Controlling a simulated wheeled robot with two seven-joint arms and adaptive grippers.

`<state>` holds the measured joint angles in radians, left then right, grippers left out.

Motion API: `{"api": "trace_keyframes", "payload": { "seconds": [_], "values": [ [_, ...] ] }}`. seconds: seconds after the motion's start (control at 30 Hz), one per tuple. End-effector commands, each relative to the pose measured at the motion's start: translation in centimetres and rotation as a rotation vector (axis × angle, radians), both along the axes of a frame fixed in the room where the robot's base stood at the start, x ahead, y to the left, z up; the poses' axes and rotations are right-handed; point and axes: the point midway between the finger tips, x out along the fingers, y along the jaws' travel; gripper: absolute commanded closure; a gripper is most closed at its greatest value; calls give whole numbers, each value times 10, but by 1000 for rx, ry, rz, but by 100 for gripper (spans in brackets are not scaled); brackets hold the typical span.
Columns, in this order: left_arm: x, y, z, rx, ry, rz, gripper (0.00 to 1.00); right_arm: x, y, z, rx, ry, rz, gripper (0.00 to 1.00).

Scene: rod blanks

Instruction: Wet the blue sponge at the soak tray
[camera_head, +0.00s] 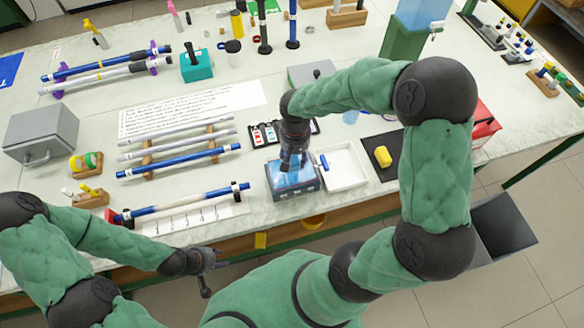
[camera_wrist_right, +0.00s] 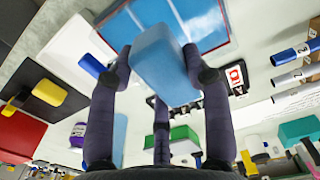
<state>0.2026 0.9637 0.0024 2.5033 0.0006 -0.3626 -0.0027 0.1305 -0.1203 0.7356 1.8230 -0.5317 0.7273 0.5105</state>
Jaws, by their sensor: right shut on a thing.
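The blue sponge (camera_wrist_right: 160,62) is a light blue block gripped between the fingers of my right gripper (camera_wrist_right: 158,75) in the right wrist view. In the head view the right gripper (camera_head: 293,165) points down over the soak tray (camera_head: 293,193), a grey box with a blue inside. The tray's blue inside also shows behind the sponge in the wrist view (camera_wrist_right: 212,22). I cannot tell whether the sponge touches it; in the head view the sponge is hard to make out against the blue. My left gripper (camera_head: 213,277) is empty and open, in front of the table's front edge.
A white tray (camera_head: 345,182) stands right of the soak tray, then a dark mat with a yellow block (camera_head: 382,156). Blue and grey rods (camera_head: 180,160) lie on wooden racks to the left. A red box (camera_head: 484,125) stands at the right edge.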

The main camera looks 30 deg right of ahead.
Motion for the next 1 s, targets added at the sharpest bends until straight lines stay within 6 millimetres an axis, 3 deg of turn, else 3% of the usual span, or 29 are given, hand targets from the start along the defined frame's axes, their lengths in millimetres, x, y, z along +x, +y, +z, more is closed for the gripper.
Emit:
{"api": "trace_keyframes", "payload": {
  "seconds": [0.6,1.0],
  "values": [
    [0,0,1,0,0,0,60,0,0,2,0,-1,0,77],
    [0,0,24,0,0,0,60,0,0,33,1,-1,0,77]
  ]
}}
